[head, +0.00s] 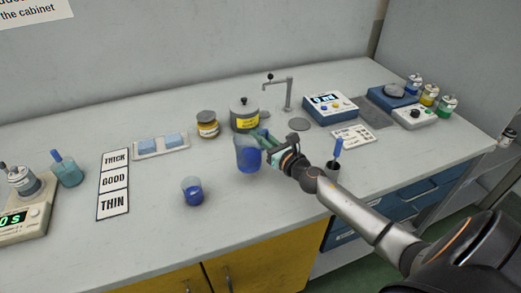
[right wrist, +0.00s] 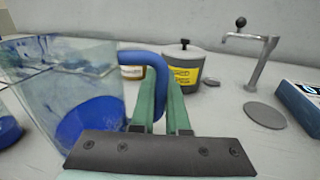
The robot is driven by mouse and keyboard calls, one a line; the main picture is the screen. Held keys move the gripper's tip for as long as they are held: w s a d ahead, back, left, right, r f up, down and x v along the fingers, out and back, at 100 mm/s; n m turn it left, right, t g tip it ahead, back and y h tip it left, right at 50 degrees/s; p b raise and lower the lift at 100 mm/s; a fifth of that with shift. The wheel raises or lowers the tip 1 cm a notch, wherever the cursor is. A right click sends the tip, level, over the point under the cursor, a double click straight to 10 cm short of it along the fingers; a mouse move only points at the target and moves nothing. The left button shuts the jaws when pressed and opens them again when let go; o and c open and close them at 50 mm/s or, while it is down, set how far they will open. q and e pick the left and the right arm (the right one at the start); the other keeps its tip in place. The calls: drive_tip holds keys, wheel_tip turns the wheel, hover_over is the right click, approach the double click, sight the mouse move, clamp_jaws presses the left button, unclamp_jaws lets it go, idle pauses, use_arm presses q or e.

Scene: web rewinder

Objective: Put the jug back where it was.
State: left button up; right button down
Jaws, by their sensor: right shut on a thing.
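The jug (head: 248,157) is clear with blue liquid low inside and blue smears on its wall. It stands about upright near the middle of the counter in the head view; I cannot tell whether its base touches the counter. My right gripper (head: 264,138) is shut on its blue handle. In the right wrist view the green fingers (right wrist: 165,108) are at the handle (right wrist: 155,62), with the jug (right wrist: 75,100) to the left. My left gripper is not in view.
A small cup of blue liquid (head: 192,191) stands front left of the jug. Behind are a grey lidded pot (head: 244,112), an amber jar (head: 207,124) and a tap (head: 289,92). A THICK/GOOD/THIN card (head: 114,183) lies left.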

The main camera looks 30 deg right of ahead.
drive_tip(key=shift+w+d+f, duration=0.15)
drive_tip(key=shift+w+f, duration=0.05)
drive_tip(key=shift+f, duration=0.1)
wheel_tip(320, 180, down, 3)
drive_tip(key=shift+w+d+r+b, duration=0.1)
drive_tip(key=shift+w+r+b, duration=0.05)
drive_tip(key=shift+b, duration=1)
drive_tip(key=shift+f, duration=0.3)
drive_tip(key=shift+f+b, duration=0.2)
drive_tip(key=shift+b, duration=0.15)
drive_tip(key=c, duration=0.9)
unclamp_jaws()
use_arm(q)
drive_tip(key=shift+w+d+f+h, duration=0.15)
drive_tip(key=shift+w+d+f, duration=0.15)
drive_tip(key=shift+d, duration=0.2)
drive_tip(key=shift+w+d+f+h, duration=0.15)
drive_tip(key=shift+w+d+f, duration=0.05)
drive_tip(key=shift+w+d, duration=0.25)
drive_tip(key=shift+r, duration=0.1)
use_arm(e)
drive_tip(key=shift+r, duration=0.1)
